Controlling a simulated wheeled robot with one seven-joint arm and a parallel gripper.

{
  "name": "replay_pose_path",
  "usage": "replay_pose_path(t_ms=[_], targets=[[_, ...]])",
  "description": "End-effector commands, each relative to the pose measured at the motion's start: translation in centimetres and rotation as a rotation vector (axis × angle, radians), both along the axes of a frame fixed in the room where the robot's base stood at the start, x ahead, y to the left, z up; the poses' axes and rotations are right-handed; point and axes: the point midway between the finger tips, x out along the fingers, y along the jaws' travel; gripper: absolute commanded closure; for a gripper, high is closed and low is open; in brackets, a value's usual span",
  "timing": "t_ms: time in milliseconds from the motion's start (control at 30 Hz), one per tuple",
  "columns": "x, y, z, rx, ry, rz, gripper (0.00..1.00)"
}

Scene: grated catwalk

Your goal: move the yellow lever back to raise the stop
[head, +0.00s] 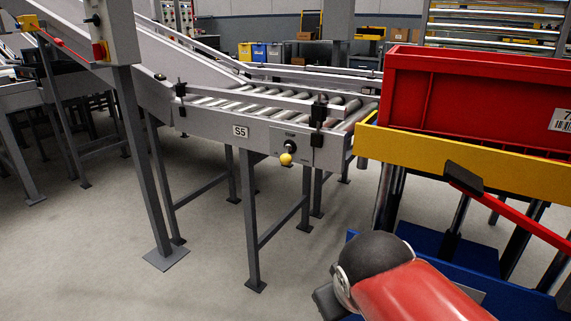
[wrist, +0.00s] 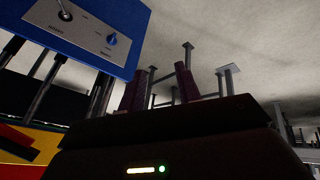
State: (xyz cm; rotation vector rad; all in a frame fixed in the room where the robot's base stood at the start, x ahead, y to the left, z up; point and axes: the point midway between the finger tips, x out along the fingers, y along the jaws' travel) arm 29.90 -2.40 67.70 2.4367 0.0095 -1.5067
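The yellow lever knob (head: 286,159) hangs on a short dark stem from a grey plate (head: 306,147) on the side of the roller conveyor, right of the S5 label. No raised stop can be made out at the end of the rollers (head: 345,112). My gripper (wrist: 160,92) shows in the wrist view with its two dark reddish fingers apart and nothing between them. The lever cannot be made out in the wrist view. In the head view my red arm is at the bottom right, well short of the lever, and the gripper's fingers are not visible.
A red crate (head: 480,95) sits on a yellow-edged cart (head: 400,148) right of the conveyor end. A red bar with a black pad (head: 463,178) juts from the cart. A blue dial panel (wrist: 90,35) is close by in the wrist view. Floor left of my arm is clear.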

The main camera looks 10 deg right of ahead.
Motion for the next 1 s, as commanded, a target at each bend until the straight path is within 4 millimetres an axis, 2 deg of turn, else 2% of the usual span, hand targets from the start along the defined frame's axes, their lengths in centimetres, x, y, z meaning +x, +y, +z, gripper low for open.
replay_pose_path(t_ms=[33,100,200,300,367,467,500,600,700,800,900,1000], targets=[[1.6,-1.0,-0.6,-0.119,0.023,0.08,0.59],[4.3,-2.5,-0.2,-0.318,0.055,0.213,0.5],[8.7,-4.1,0.8,-0.62,0.108,0.411,0.49],[13.7,-4.6,2.2,-0.925,0.163,0.604,0.49],[16.9,-4.2,3.1,-1.11,0.2,0.715,0.49],[22.1,-2.5,4.4,-1.415,0.261,0.883,0.49],[24.0,-1.5,4.9,-1.531,0.284,0.94,0.49],[28.0,1.2,5.9,-1.784,0.336,1.053,0.49],[30.6,3.7,6.4,-1.968,0.374,1.121,0.49],[31.9,5.2,6.8,-2.075,0.397,1.152,0.49],[32.8,5.5,7.0,-2.115,0.407,1.162,0.49],[33.8,5.0,7.1,-2.117,0.41,1.162,0.49]])
